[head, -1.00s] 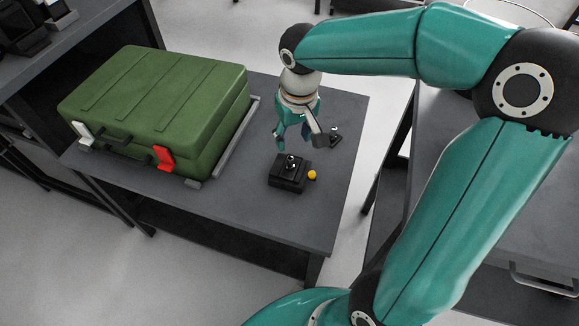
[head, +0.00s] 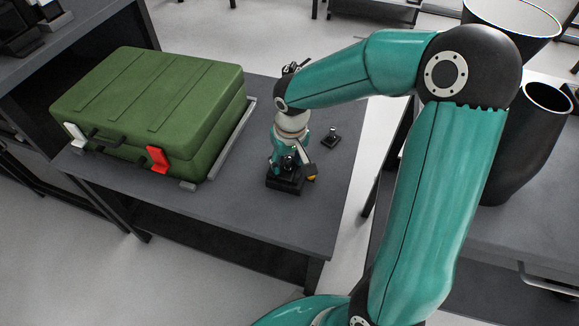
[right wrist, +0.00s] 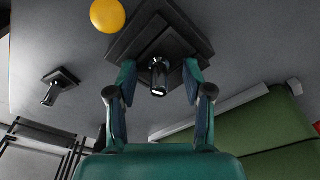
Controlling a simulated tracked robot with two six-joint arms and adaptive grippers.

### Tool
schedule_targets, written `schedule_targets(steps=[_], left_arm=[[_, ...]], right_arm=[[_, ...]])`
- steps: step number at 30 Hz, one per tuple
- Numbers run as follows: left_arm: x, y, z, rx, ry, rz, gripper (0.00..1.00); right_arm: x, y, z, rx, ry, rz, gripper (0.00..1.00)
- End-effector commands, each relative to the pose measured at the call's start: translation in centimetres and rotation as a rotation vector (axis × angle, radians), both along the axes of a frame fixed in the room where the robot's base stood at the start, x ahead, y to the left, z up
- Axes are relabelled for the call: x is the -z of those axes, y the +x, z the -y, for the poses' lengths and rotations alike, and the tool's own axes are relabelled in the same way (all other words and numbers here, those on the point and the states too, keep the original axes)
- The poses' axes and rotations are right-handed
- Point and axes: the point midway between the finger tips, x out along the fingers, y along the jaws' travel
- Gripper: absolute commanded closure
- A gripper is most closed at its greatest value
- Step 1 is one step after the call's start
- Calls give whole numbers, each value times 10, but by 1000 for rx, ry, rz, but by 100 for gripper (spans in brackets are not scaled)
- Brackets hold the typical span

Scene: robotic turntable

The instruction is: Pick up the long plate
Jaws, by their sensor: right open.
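A dark stepped plate with an upright metal knob (right wrist: 158,78) sits on the table; I take it to be the long plate (right wrist: 150,38). In the head view its black base (head: 285,184) shows below my right gripper (head: 289,166), which hides much of the rest. In the right wrist view my right gripper (right wrist: 158,84) is open, with one finger on each side of the knob. I cannot tell whether the fingers touch it. A smaller dark plate with a knob (head: 331,138) lies behind and to the right. My left gripper is not in view.
A yellow ball (right wrist: 107,15) lies beside the dark plate. A green case (head: 150,100) with a red latch fills the left of the table (head: 240,215). The table's front is clear. Dark bins (head: 525,140) stand on a bench at right.

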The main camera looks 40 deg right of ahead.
Motion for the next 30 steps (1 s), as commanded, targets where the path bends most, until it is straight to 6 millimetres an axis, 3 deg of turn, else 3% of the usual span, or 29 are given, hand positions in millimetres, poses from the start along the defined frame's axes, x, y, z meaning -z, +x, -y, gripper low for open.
schedule_targets(steps=[4, 13, 30], left_arm=[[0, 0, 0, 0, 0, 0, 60], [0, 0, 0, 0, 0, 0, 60], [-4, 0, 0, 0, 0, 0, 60]], right_arm=[[-1, 0, 0, 0, 0, 0, 49], [-1, 0, 0, -1, 0, 1, 99], [-12, 1, 0, 0, -1, 4, 100]])
